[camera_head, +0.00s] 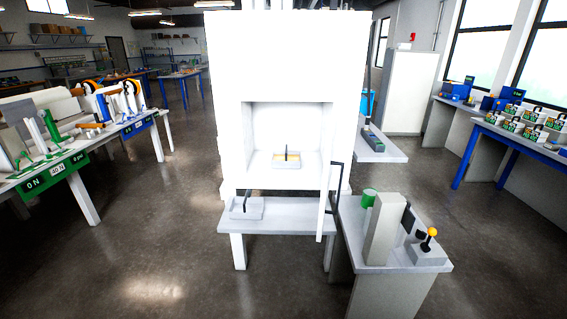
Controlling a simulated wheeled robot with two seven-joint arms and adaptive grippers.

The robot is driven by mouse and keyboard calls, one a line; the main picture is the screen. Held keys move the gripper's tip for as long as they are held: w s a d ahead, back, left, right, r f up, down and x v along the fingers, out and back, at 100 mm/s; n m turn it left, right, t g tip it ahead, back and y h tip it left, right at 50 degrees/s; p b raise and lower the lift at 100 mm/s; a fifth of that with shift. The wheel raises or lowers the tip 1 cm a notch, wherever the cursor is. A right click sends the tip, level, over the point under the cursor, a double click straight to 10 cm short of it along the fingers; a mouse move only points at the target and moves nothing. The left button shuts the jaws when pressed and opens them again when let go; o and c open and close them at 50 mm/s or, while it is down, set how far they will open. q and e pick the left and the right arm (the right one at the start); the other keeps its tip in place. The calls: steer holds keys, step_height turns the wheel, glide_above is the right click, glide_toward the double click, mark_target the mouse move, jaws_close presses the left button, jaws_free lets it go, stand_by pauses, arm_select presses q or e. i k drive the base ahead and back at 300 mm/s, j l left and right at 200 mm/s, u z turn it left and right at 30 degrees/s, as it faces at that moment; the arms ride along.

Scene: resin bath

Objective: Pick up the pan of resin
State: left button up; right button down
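A small shallow pan (287,165) sits on the floor of the open recess in the tall white cabinet (290,60). It shows a thin yellow-amber band near its top, which may be the resin, and a dark upright handle. A second, grey shallow block or pan (247,214) with a black handle lies at the left of the low white bench in front of the cabinet; I cannot tell what is in it. Neither of my grippers shows in the head view.
The white bench (290,229) has bare space at its right, beside an upright white panel with a black handle (336,187). A side table (424,262) at front right holds a grey upright box, a green cylinder and a yellow-knobbed lever. The floor in front is clear.

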mark_target(280, 159)
steer(key=i+j+z, duration=0.5)
steer(key=j+z, duration=0.25)
steer(key=i+j+z, duration=0.25)
steer(key=j, duration=0.2)
steer(key=j+z, duration=0.25)
steer(key=j, duration=0.1)
